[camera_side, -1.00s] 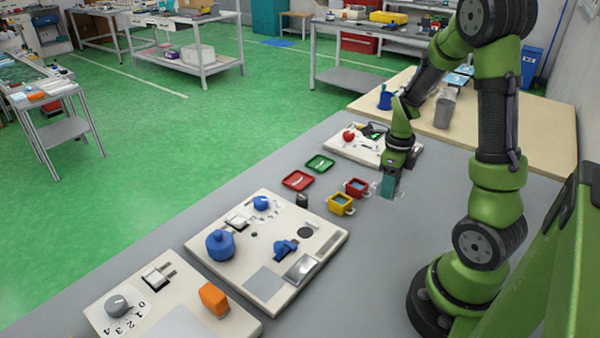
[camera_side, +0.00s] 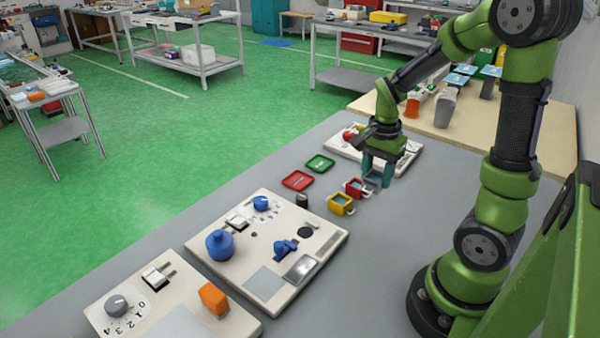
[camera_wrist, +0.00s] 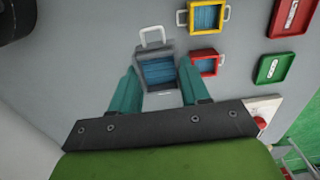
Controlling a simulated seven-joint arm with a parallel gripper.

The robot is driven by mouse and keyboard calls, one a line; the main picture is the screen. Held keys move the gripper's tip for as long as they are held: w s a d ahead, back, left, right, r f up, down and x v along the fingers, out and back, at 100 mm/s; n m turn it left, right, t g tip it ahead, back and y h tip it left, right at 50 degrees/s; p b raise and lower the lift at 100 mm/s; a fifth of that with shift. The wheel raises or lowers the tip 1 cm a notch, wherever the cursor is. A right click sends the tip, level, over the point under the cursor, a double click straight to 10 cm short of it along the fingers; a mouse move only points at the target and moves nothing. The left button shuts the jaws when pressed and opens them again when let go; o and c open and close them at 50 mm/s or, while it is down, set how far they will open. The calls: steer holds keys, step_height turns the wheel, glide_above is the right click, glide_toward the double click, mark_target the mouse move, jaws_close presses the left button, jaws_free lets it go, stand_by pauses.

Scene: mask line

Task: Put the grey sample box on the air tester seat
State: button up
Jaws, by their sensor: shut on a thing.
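The grey sample box (camera_wrist: 157,71) is a small open box with a wire handle and blue contents. In the wrist view it sits between the two teal fingers of my gripper (camera_wrist: 160,82), which is shut on it. In the side view my gripper (camera_side: 377,171) points down and the grey box (camera_side: 374,180) shows partly between the fingers, low over the table. I cannot tell whether it touches the table. No label shows which flat area is the air tester seat; the middle board (camera_side: 268,283) carries a grey square, a silver plate and a black disc.
The red box (camera_side: 355,188) is close beside the grey box, with the yellow box (camera_side: 340,204) further along. A red tray (camera_side: 298,181) and a green tray (camera_side: 320,163) lie nearby. Another board (camera_side: 345,150) is behind my gripper. A front board (camera_side: 140,303) carries an orange block.

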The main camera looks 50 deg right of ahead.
steer(key=w+a+r+n, duration=0.4)
steer(key=w+a+n, duration=0.2)
steer(key=a+n, duration=0.25)
steer(key=w+a+r+n, duration=0.45)
steer(key=a+n, duration=0.35)
steer(key=n, duration=0.2)
steer(key=s+f+n, duration=0.1)
steer(key=f+n, duration=0.2)
steer(key=n, duration=0.9)
steer(key=f+n, duration=0.4)
steer(key=n, duration=0.7)
steer(key=s+f+n, duration=0.1)
steer(key=f+n, duration=0.2)
steer(key=n, duration=0.9)
steer(key=shift+s+f+n, duration=0.35)
steer(key=shift+f, duration=2.5)
